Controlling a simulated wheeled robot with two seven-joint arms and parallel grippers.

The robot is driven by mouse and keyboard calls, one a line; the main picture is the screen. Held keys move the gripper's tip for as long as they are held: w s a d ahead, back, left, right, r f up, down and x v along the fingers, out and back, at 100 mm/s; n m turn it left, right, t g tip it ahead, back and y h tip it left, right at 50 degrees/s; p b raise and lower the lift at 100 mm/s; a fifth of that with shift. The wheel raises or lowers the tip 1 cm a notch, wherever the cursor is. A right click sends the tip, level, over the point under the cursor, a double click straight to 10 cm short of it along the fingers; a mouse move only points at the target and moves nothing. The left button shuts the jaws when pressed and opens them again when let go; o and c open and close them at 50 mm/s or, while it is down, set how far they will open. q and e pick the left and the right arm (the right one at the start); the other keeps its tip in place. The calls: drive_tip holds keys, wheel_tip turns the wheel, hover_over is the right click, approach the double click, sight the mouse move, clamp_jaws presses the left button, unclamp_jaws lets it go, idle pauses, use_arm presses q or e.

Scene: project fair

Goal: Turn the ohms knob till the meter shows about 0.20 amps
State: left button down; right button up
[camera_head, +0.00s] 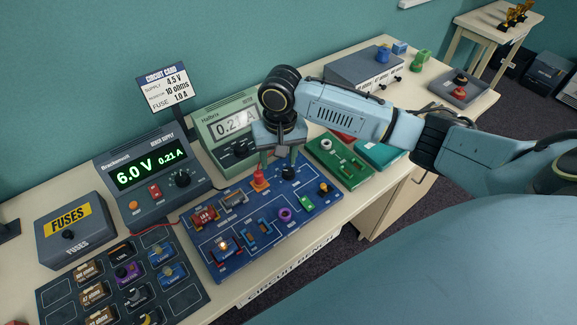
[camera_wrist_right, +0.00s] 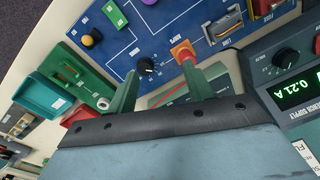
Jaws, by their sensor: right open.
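The ohms knob (camera_head: 289,173) is a small black dial at the back right of the blue circuit board (camera_head: 262,262). It also shows in the right wrist view (camera_wrist_right: 147,66), with white marks around it. My right gripper (camera_head: 277,168) is open above the back of the board, and its green fingers (camera_wrist_right: 158,76) stand either side of the knob in the wrist view, not visibly gripping it. The meter (camera_head: 232,124) reads about 0.21 A, its right end partly hidden by my gripper. The power supply (camera_head: 150,175) shows 6.0 V and 0.21 A. My left gripper is out of view.
A lit lamp (camera_head: 223,245) and several parts sit on the board. A green board (camera_head: 338,160) lies right, the fuse box (camera_head: 75,230) left.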

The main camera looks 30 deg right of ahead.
wheel_tip(320, 180, up, 3)
drive_tip(key=m, duration=0.2)
hover_over(289, 170)
wheel_tip(289, 170, down, 13)
drive_tip(key=shift+a+r, duration=0.1)
